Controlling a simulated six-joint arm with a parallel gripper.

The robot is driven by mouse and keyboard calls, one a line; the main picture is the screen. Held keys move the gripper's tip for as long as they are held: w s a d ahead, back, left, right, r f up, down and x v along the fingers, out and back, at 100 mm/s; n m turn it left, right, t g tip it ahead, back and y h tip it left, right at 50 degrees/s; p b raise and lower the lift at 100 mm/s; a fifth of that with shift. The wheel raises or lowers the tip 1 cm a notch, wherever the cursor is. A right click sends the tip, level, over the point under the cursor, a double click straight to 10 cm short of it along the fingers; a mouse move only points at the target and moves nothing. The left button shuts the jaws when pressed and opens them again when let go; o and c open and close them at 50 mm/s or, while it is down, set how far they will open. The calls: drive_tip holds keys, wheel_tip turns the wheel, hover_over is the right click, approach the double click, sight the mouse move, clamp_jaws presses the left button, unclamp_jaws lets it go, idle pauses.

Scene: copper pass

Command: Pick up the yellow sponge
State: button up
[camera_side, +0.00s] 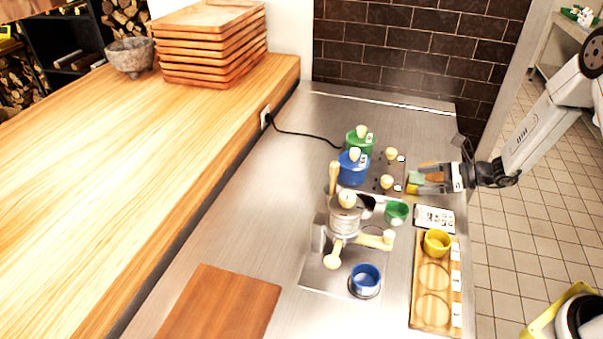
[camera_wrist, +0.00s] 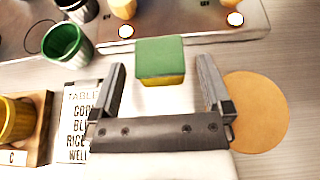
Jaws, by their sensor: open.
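The yellow sponge (camera_wrist: 162,79) has a green top layer and lies on the metal counter. In the wrist view it sits just beyond and between the fingertips of my gripper (camera_wrist: 160,68). My gripper is open, with one finger to each side of the sponge and space between them. In the side view the green and yellow sponge (camera_side: 414,181) shows at the left end of my gripper (camera_side: 422,180), partly covered by it. I cannot tell whether a finger touches it.
A hot plate (camera_side: 381,180) with knobs stands behind. A green cup (camera_wrist: 67,45), a label card (camera_wrist: 80,110) and a wooden rack (camera_side: 433,322) with a yellow cup (camera_side: 437,243) are left of my gripper in the wrist view. A round tan disc (camera_wrist: 254,115) lies right.

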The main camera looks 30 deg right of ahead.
drive_tip(key=shift+x, duration=1.35)
drive_tip(key=c, duration=1.2)
drive_tip(key=shift+r, duration=0.1)
drive_tip(key=shift+r, duration=0.6)
drive_tip(key=s+a+r, duration=0.2)
drive_tip(key=s+r, duration=0.9)
drive_tip(key=s, duration=0.3)
drive_tip(key=shift+r, duration=0.3)
